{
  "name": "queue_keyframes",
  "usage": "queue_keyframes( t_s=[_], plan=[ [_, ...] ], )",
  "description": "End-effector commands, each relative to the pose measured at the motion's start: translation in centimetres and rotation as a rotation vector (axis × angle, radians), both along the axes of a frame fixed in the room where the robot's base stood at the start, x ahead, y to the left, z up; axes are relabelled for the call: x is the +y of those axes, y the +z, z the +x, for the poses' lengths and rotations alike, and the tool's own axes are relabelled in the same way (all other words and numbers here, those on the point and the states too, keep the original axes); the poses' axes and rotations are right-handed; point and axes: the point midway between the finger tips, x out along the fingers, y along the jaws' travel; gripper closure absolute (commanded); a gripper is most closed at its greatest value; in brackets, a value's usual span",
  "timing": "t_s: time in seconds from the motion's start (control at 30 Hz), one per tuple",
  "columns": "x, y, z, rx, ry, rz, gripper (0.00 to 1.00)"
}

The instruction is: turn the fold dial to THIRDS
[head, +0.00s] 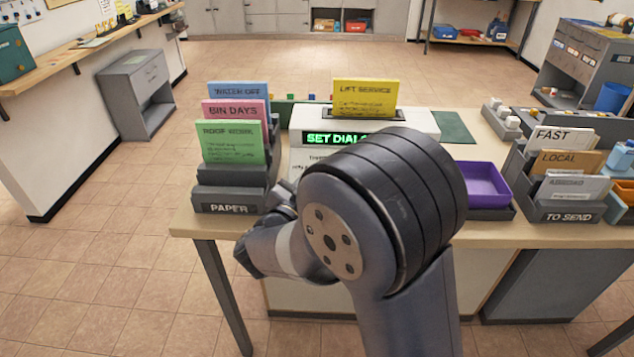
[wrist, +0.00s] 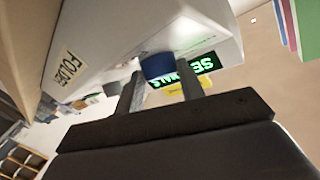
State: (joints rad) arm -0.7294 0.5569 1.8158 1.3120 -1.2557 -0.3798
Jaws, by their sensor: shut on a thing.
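The white folding machine (head: 415,123) stands on the table, with a green lit display (head: 334,139) that reads "SET DIAL…" before my arm covers the rest. In the wrist view the machine's body (wrist: 115,50) shows tilted, with a FOLDER label and the lit display (wrist: 203,64). My gripper (wrist: 158,74) is shut on a blue knob (wrist: 157,65) on the machine's front, one finger on each side. I cannot tell from its face which dial it is. Its pointer and setting marks are hidden.
A paper rack (head: 232,200) with coloured notices stands left of the machine. A yellow LIFT SERVICE sheet (head: 366,98) stands upright at the machine's top. A purple tray (head: 484,184) and a TO SEND rack (head: 565,211) with envelopes are at right. Floor at left is clear.

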Motion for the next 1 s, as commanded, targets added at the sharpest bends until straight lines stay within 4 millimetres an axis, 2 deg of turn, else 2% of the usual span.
queue_keyframes(
  t_s=[0.5, 1.0],
  plan=[
    [0.67, 0.49, 0.45, -0.008, -0.297, 0.204, 0.86],
    [0.69, 0.41, 0.56, -0.011, -0.361, 0.248, 0.86]
  ],
)
